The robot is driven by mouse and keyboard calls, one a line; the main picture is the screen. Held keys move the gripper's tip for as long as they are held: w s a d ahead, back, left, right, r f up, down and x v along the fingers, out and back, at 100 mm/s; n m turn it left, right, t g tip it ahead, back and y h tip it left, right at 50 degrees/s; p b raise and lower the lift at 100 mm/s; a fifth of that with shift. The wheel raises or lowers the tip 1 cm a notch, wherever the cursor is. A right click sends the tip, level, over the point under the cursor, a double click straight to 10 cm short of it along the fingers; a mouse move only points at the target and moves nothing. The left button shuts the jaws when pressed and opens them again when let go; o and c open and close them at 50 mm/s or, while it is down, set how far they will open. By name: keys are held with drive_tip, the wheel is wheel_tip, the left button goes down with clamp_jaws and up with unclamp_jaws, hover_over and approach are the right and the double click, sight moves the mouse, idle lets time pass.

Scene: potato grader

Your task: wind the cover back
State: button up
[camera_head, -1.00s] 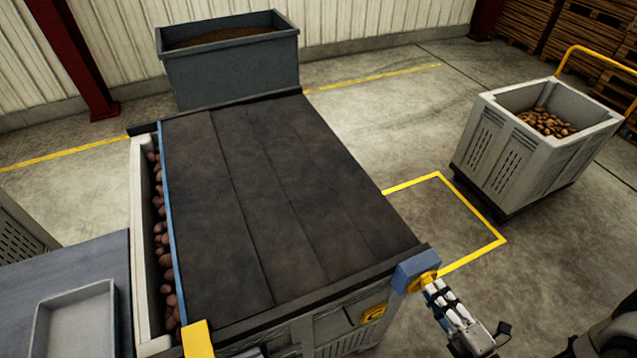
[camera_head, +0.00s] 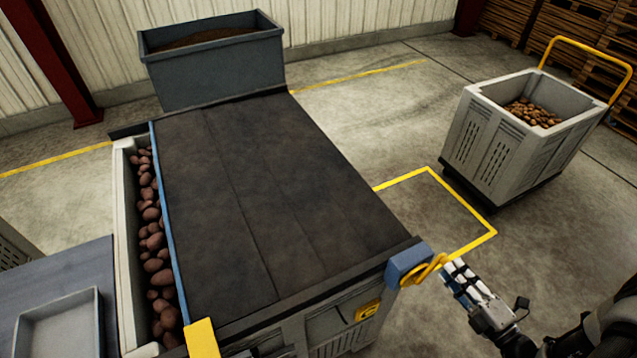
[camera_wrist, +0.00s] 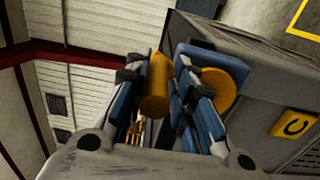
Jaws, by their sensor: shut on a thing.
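The dark cover (camera_head: 265,200) lies over most of the potato box, with a blue edge bar (camera_head: 168,225) along its left side. A strip of potatoes (camera_head: 152,240) shows at the left, between this bar and the box's pale wall. A blue housing (camera_head: 408,262) with a yellow crank (camera_head: 430,270) sits at the near right corner. My gripper (camera_head: 450,270) is at the crank. In the wrist view the fingers are shut on the crank's yellow handle (camera_wrist: 157,85), and the yellow crank disc (camera_wrist: 220,92) is just right of it.
A grey tray (camera_head: 60,325) lies on the bench at the left. A dark soil-filled bin (camera_head: 215,70) stands behind the box. A pale crate of potatoes (camera_head: 520,150) stands at the right. Floor between crate and box is clear.

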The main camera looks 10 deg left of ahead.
drive_tip(key=shift+w+d+f+b, duration=0.25)
drive_tip(key=shift+d+f+b, duration=0.05)
drive_tip(key=shift+f+b, duration=0.3)
drive_tip(key=shift+w+d+f+b, duration=0.35)
drive_tip(key=shift+f+b, duration=0.15)
drive_tip(key=shift+f, duration=0.15)
drive_tip(key=shift+w+d+f+b, duration=0.2)
drive_tip(key=shift+d+f+b, duration=0.1)
drive_tip(key=shift+f+b, duration=0.3)
clamp_jaws()
wheel_tip(320, 180, down, 7)
drive_tip(key=w+d+b, duration=0.1)
drive_tip(key=b, duration=0.5)
drive_tip(key=shift+d, duration=0.25)
drive_tip(key=shift+w+f, duration=0.1)
drive_tip(key=s+a+f+b, duration=0.3)
drive_tip(key=s+a+f, duration=0.4)
drive_tip(key=a+f, duration=0.1)
drive_tip(key=shift+a, duration=0.45)
